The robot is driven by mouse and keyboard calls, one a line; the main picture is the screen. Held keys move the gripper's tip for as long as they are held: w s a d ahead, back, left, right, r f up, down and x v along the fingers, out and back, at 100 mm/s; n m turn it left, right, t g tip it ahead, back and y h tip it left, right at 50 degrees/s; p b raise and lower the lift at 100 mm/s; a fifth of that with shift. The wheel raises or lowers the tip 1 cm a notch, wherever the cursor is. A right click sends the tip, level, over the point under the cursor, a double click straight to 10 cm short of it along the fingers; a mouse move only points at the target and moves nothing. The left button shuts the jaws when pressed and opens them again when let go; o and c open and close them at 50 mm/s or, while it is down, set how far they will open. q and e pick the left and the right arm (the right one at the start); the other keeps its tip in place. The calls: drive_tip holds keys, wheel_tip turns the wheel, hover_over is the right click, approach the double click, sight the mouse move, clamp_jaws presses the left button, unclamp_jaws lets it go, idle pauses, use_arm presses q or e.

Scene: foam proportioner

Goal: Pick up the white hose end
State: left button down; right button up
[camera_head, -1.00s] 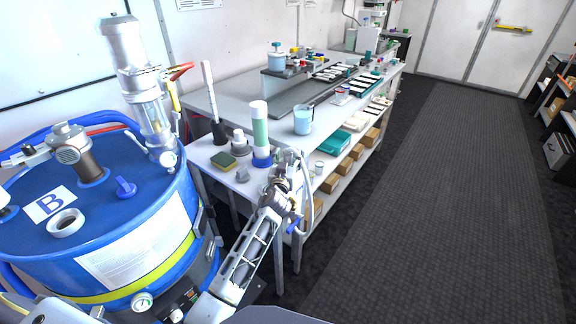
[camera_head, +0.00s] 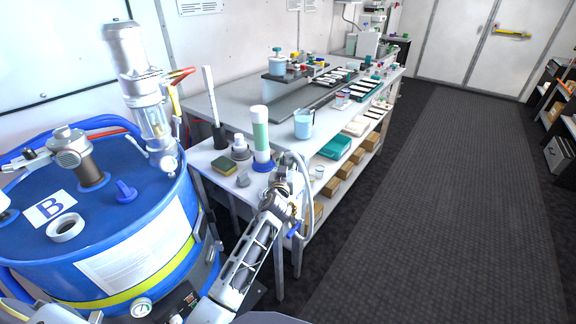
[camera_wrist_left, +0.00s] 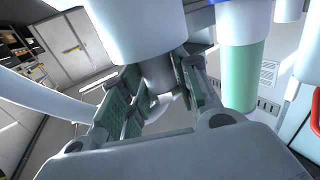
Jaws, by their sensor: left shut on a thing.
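The white hose (camera_head: 306,185) hangs in a loop beside the near end of the bench. My left gripper (camera_head: 288,182) is at the top of this loop, by the bench's front corner. In the left wrist view, the green-padded fingers (camera_wrist_left: 158,92) are shut around the grey neck under a wide white cylinder, which appears to be the white hose end (camera_wrist_left: 135,30). A white hose length (camera_wrist_left: 45,98) curves away at the left of that view. The fingers hide part of the grip. My right gripper is not in view.
The blue drum (camera_head: 60,262) marked B stands at the left. On the bench near my left gripper are a green-and-white bottle (camera_head: 260,135), a sponge (camera_head: 223,168) and a clear beaker (camera_head: 303,124). The floor mat (camera_head: 440,200) on the right is clear.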

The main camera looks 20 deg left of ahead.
use_arm(q)
drive_tip(key=shift+r, duration=0.8)
wheel_tip(320, 180, up, 7)
drive_tip(key=shift+f+p, duration=0.1)
drive_tip(key=shift+p, duration=0.75)
drive_tip(key=shift+r, duration=0.8)
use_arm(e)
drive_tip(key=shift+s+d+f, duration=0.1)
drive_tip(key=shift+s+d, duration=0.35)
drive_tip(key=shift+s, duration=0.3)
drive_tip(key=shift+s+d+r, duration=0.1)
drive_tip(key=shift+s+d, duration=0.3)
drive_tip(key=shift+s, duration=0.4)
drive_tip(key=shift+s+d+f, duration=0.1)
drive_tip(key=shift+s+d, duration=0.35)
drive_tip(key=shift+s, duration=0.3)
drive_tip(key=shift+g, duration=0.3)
